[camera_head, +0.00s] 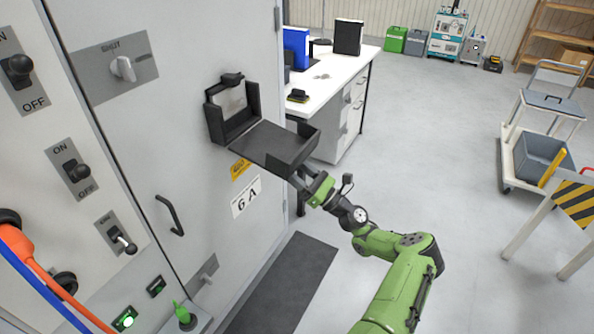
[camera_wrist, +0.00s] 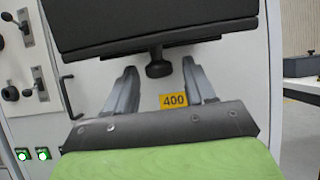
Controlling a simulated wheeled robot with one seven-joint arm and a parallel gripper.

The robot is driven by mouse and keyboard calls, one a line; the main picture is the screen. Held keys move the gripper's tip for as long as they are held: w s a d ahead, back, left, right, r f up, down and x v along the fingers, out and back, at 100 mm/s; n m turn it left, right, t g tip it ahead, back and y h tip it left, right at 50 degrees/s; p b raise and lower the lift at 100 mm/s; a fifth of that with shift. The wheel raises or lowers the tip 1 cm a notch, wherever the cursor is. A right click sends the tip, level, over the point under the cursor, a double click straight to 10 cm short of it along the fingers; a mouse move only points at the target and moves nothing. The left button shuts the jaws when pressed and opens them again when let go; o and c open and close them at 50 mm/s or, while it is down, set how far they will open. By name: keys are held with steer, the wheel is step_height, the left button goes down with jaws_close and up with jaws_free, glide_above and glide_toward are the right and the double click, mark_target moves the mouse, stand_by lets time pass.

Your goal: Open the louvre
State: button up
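The louvre appears to be the dark unit on the grey cabinet door, with an upright frame (camera_head: 215,122) and a dark panel (camera_head: 275,146) sticking out from the door toward my arm. In the wrist view the dark panel (camera_wrist: 150,22) fills the top, and a small dark knob (camera_wrist: 158,68) hangs from its lower edge. My gripper (camera_head: 298,178) is just under the panel's outer end. In the wrist view my gripper (camera_wrist: 160,78) is open, its fingers apart on either side of the knob. I see no finger touching the knob. The fingertips are partly hidden in the head view.
The cabinet also carries a door handle (camera_head: 170,215), a rotary knob (camera_head: 123,68), ON/OFF switches (camera_head: 75,170) and a yellow 400 label (camera_wrist: 173,100). A white workbench (camera_head: 335,80) stands behind the panel. A trolley (camera_head: 540,150) and striped barrier (camera_head: 575,200) stand right. The floor between is clear.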

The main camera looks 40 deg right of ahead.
steer(key=shift+s, duration=0.15)
steer(key=v, duration=1.5)
steer(key=shift+s+b, duration=0.3)
steer(key=shift+b, duration=0.05)
steer(key=shift+d+f, duration=0.15)
